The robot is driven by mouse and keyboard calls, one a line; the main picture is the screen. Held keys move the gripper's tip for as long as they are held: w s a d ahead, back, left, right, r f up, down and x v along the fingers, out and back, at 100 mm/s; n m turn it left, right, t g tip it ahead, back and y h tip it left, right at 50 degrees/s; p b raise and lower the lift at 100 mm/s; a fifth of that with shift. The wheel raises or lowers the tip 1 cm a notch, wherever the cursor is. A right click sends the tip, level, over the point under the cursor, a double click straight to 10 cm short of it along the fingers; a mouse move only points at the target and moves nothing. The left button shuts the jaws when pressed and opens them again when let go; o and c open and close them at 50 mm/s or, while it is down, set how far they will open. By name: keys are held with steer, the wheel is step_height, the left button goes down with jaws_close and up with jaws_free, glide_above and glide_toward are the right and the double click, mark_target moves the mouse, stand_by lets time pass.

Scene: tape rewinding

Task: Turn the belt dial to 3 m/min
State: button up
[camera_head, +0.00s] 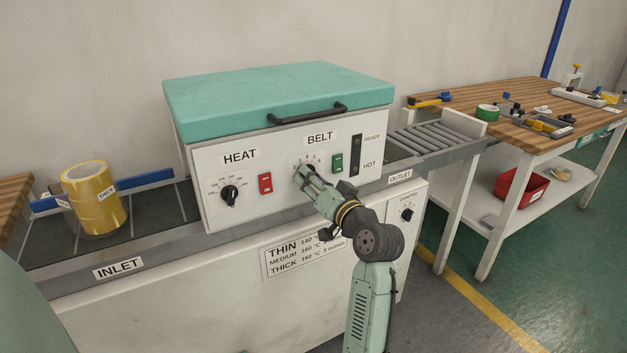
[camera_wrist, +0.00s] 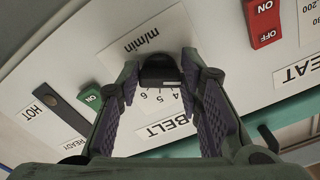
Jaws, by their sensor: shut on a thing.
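The belt dial (camera_wrist: 160,72) is a black knob on the white front panel of the teal-lidded machine (camera_head: 275,100), below the BELT label (camera_head: 320,138). In the wrist view, which is upside down, the BELT label (camera_wrist: 167,128) and scale figures such as 4, 5 and 6 show beside the knob. My gripper (camera_head: 302,172) reaches the panel from the front right. In the wrist view my gripper (camera_wrist: 160,75) has its two padded fingers on either side of the knob, shut on it. The fingers hide part of the scale. I cannot read the dial's setting for sure.
The heat dial (camera_head: 230,193) and red OFF switch (camera_head: 265,183) sit left of the belt dial, a green ON switch (camera_head: 337,163) right. A yellow tape roll marked THICK (camera_head: 94,200) stands at the inlet. A settings placard (camera_head: 306,254) hangs below. Rollers (camera_head: 430,139) lead toward a workbench.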

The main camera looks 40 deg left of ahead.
steer(key=shift+m+p, duration=0.3)
steer(key=shift+c, duration=0.5)
steer(key=shift+s+r+m+p, duration=0.1)
steer(key=shift+r+m+p, duration=0.05)
steer(key=shift+m+p, duration=2.35)
steer(key=shift+m, duration=0.3)
steer(key=o, duration=1.2)
steer(key=shift+c, duration=0.2)
steer(key=v, duration=1.2)
